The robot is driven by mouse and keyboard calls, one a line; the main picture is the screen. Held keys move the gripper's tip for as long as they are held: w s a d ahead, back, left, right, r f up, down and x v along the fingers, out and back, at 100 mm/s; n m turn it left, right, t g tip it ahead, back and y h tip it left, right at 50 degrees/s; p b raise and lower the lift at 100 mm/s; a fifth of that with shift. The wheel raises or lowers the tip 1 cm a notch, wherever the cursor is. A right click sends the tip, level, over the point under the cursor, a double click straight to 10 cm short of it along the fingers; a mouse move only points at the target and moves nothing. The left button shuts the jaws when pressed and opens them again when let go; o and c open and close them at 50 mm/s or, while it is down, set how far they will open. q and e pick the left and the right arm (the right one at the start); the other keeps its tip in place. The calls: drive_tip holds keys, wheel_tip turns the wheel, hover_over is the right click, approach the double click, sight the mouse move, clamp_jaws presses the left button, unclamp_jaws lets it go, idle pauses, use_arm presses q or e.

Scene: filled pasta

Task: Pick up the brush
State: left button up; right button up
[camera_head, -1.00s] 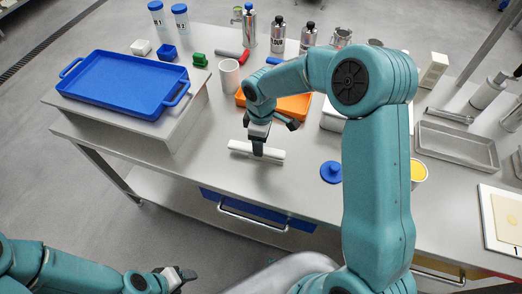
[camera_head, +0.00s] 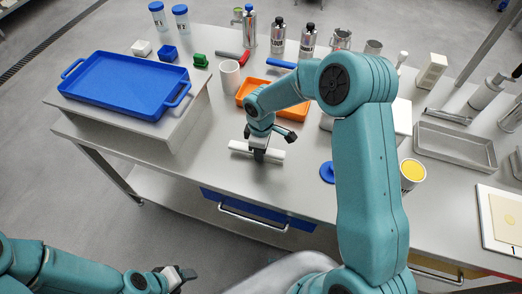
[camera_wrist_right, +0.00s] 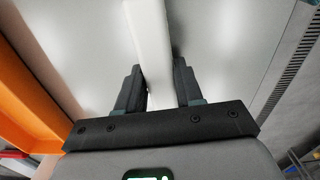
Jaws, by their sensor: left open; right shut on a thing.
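A white bar (camera_head: 241,147) lies along the near part of the table in the head view; it also shows in the right wrist view (camera_wrist_right: 150,35). Its bristles, if any, are not visible, so I cannot tell for certain that it is the brush. My right gripper (camera_head: 260,154) points down and is shut on the bar's middle, with a dark finger on either side in the wrist view (camera_wrist_right: 157,85). The bar appears to rest on the table or very close above it. My left gripper (camera_head: 185,275) is open and empty, low in front of the table.
A blue tray (camera_head: 84,105) stands on a raised block at left. A white cup (camera_head: 229,74), an orange tray (camera_head: 243,90) and a blue knobbed disc (camera_head: 327,172) surround the bar. The table left of the bar is clear.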

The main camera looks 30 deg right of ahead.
drive_tip(key=shift+r, duration=0.1)
wheel_tip(320, 180, up, 20)
idle(0.4)
drive_tip(key=o, duration=0.4)
drive_tip(key=shift+c, duration=1.4)
